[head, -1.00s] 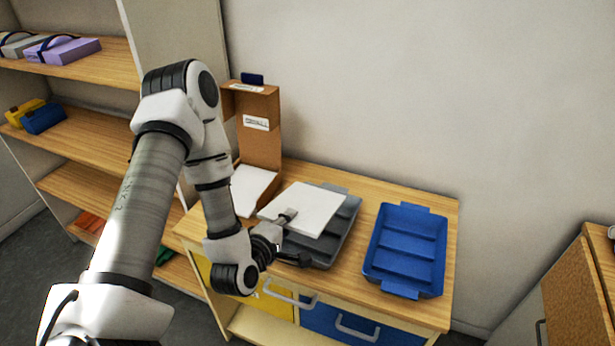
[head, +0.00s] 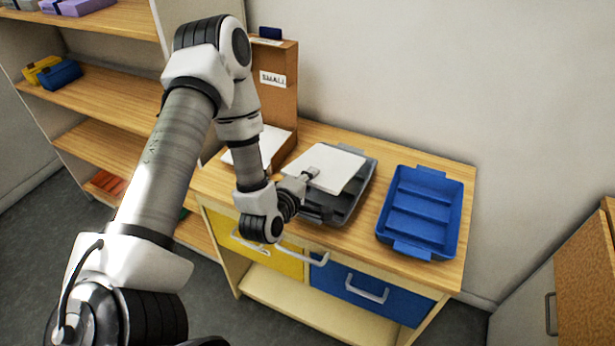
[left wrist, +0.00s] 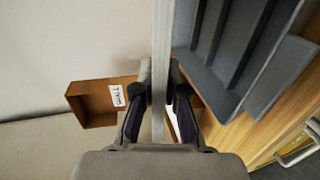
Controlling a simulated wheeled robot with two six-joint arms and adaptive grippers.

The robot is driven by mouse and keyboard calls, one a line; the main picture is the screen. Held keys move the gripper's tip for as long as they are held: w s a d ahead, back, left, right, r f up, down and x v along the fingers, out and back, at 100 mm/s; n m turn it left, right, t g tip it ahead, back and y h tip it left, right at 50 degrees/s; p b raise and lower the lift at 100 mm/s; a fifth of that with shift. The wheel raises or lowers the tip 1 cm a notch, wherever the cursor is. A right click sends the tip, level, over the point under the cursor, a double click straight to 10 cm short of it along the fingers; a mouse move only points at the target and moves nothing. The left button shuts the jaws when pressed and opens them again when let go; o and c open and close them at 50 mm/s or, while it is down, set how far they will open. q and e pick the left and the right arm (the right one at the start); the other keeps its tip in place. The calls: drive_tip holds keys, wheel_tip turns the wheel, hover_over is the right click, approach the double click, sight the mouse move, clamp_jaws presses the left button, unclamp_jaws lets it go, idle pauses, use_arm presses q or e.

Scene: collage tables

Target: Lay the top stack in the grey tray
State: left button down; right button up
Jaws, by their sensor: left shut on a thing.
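My left gripper (head: 310,174) is shut on the near edge of a white paper stack (head: 332,168) and holds it over the grey tray (head: 346,208). The stack covers the tray's left and back part; the right side and front show. In the left wrist view the stack (left wrist: 162,60) is seen edge-on between the fingers (left wrist: 158,100), with the ribbed grey tray (left wrist: 232,45) to its right. I cannot tell whether the stack touches the tray. Another white stack (head: 268,143) lies in the low part of a brown holder (head: 281,108) labelled "SMALL". My right gripper is out of view.
A blue tray (head: 423,212) stands to the right on the wooden table (head: 375,245), with bare wood between the trays. The table has a yellow drawer (head: 230,232) and a blue drawer (head: 340,283). Shelves (head: 85,82) stand left, a cabinet (head: 570,270) right.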

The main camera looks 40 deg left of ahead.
use_arm(q)
drive_tip(key=shift+w+a+f+b, duration=0.15)
drive_tip(key=shift+w+f+b, duration=0.55)
drive_tip(key=shift+f+b, duration=0.35)
drive_tip(key=shift+w+a+f+b, duration=0.1)
drive_tip(key=shift+w+f+b, duration=0.75)
drive_tip(key=shift+f, duration=0.25)
drive_tip(key=shift+w+a+f+b, duration=0.15)
drive_tip(key=shift+w+f+b, duration=0.45)
drive_tip(key=shift+f+b, duration=0.5)
drive_tip(key=c, duration=1.2)
unclamp_jaws()
drive_tip(key=shift+o, duration=0.7)
drive_tip(key=o, duration=0.3)
drive_tip(key=shift+o, duration=0.2)
